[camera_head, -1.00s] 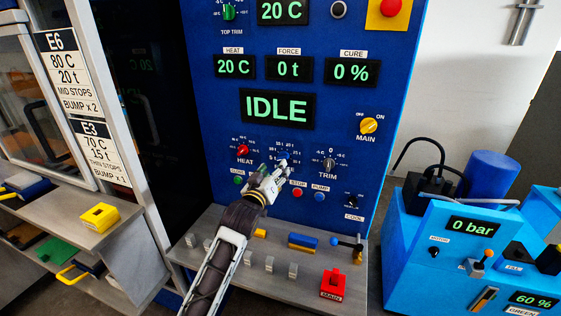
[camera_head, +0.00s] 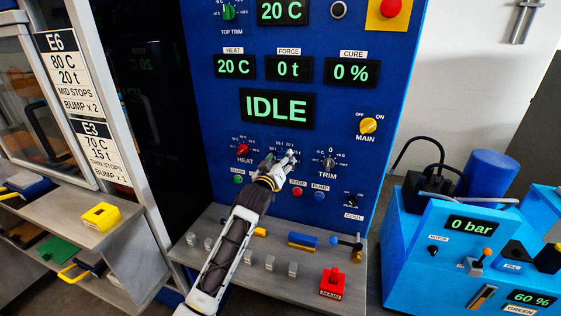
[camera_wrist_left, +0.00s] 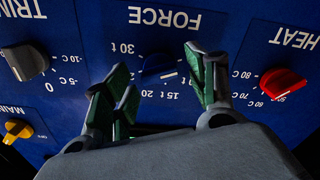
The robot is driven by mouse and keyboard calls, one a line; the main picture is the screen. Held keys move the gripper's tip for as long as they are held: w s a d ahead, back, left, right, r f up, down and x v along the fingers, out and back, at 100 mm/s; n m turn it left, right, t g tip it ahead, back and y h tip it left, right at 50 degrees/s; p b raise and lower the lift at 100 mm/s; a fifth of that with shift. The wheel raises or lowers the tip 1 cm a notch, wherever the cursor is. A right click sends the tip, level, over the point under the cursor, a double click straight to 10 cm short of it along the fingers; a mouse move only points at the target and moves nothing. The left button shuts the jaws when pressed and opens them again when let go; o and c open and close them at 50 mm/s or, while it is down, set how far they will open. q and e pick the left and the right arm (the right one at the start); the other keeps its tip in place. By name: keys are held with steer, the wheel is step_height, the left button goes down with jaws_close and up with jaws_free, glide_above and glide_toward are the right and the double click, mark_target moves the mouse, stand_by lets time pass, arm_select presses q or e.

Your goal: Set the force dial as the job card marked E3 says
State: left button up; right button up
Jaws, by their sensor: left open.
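The job card E3 (camera_head: 97,152) hangs at the left and reads 70 C, 15 t, thin stops, bump x1. The blue force dial (camera_wrist_left: 159,66) shows in the left wrist view, where the panel appears upside down. My left gripper (camera_wrist_left: 160,84) is open, one finger on each side of the dial, with no clear contact. In the head view my left gripper (camera_head: 279,165) covers most of the dial. The force display (camera_head: 289,69) reads 0 t. My right gripper is not in view.
The red heat knob (camera_wrist_left: 282,83) and the grey trim knob (camera_wrist_left: 25,61) flank the dial. The yellow main switch (camera_head: 368,125) is higher on the panel. A grey shelf (camera_head: 225,265) with blocks and a red item (camera_head: 333,283) lies below. Card E6 (camera_head: 68,72) hangs above E3.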

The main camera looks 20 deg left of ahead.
arm_select(q)
steer(key=c, duration=1)
steer(key=shift+m, duration=0.3)
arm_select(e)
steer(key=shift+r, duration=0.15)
